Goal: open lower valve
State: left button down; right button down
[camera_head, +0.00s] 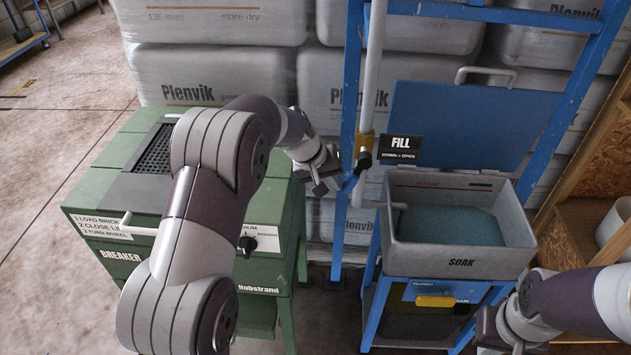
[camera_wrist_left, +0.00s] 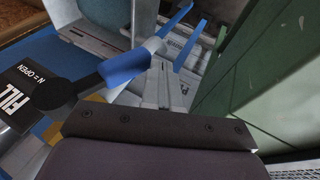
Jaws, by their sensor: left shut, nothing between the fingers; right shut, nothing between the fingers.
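The lower valve's yellow handle (camera_head: 436,301) lies level under the front of the grey SOAK tub (camera_head: 450,262), by a blue label that reads CLOSED at its left. My right gripper (camera_head: 503,330) is shut and empty, to the right of and slightly below the yellow handle, apart from it in the picture. My left gripper (camera_head: 328,178) is shut and empty beside the upper FILL valve's blue lever (camera_head: 349,183). In the left wrist view, the blue lever (camera_wrist_left: 122,67) lies close to the fingers (camera_wrist_left: 162,82); whether they touch I cannot tell.
The FILL sign (camera_head: 401,150) reads "down = open". A blue frame (camera_head: 350,100) carries a white pipe (camera_head: 375,70). The green breaker machine (camera_head: 110,190) stands left, behind my left arm. A wooden shelf (camera_head: 570,215) stands right. Plenvik bags are stacked behind.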

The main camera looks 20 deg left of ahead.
aim_at(343, 187)
pick_arm(q)
jog(key=shift+w+d+f+b, duration=0.15)
jog(key=shift+d+f+b, duration=0.2)
jog(key=shift+d, duration=0.25)
jog(key=shift+w+d+f+b, duration=0.1)
jog(key=shift+d+f+b, duration=0.15)
jog(key=shift+d+f, duration=0.25)
jog(key=shift+d, duration=0.25)
jog(key=b+v, duration=0.1)
jog(key=v, duration=1.1)
jog(key=shift+s+r, duration=0.2)
jog(key=shift+r, duration=0.15)
jog(key=shift+a, duration=0.15)
jog(key=s+a+f+g+y, duration=0.1)
jog(key=s+a+f+y, duration=0.15)
jog(key=s+f, duration=0.7)
jog(key=s+d+f+m+g+y, duration=0.1)
jog(key=s+f, duration=0.4)
jog(key=s, duration=0.8)
jog(key=d+m, duration=0.1)
jog(key=m, duration=0.1)
jog(key=shift+s+d+m+g, duration=0.15)
jog(key=shift+s+m+g, duration=0.15)
jog(key=shift+s+g, duration=0.1)
